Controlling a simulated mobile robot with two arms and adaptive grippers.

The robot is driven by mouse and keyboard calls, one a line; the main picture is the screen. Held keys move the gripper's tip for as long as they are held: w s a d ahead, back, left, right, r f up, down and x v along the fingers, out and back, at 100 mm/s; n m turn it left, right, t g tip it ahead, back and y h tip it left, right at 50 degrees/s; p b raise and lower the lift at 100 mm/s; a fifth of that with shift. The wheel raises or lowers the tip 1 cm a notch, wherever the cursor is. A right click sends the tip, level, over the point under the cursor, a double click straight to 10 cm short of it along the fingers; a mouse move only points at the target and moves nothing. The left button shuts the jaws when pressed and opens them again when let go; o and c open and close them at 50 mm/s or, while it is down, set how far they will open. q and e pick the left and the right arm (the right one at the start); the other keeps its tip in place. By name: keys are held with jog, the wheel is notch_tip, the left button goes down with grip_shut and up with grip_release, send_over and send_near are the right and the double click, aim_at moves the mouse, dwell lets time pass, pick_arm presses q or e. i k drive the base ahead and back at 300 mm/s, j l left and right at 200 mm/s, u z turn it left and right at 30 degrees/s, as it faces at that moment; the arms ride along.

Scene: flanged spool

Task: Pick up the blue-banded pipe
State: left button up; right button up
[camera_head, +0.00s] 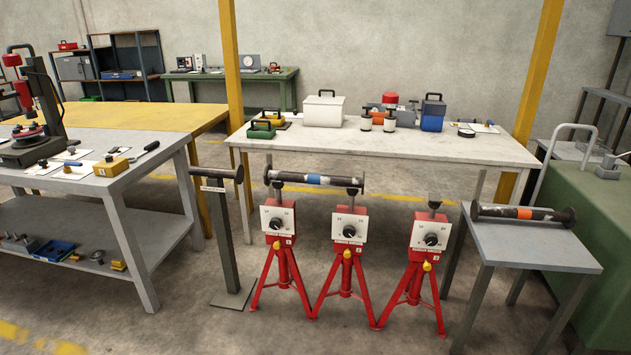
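The blue-banded pipe (313,180) is a dark flanged spool with a blue band at its middle and pale worn patches. It lies level across the heads of the left red stand (279,222) and the middle red stand (349,229). A second flanged pipe with an orange band (524,213) lies on the small grey table at the right. Neither of my grippers shows in the head view.
The right red stand (431,237) has an empty head. A dark post (219,190) with a crossbar stands left of the stands. A long white table (463,148) holding several items is behind. A grey side table (530,248) stands at right, a workbench (158,156) at left.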

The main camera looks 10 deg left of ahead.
aim_at(310, 179)
jog(key=i+j+z, duration=0.1)
jog(key=i+j, duration=0.2)
jog(key=i, duration=0.15)
jog(key=i+j+z, duration=0.1)
jog(key=i+j, duration=0.25)
jog(key=i, duration=0.1)
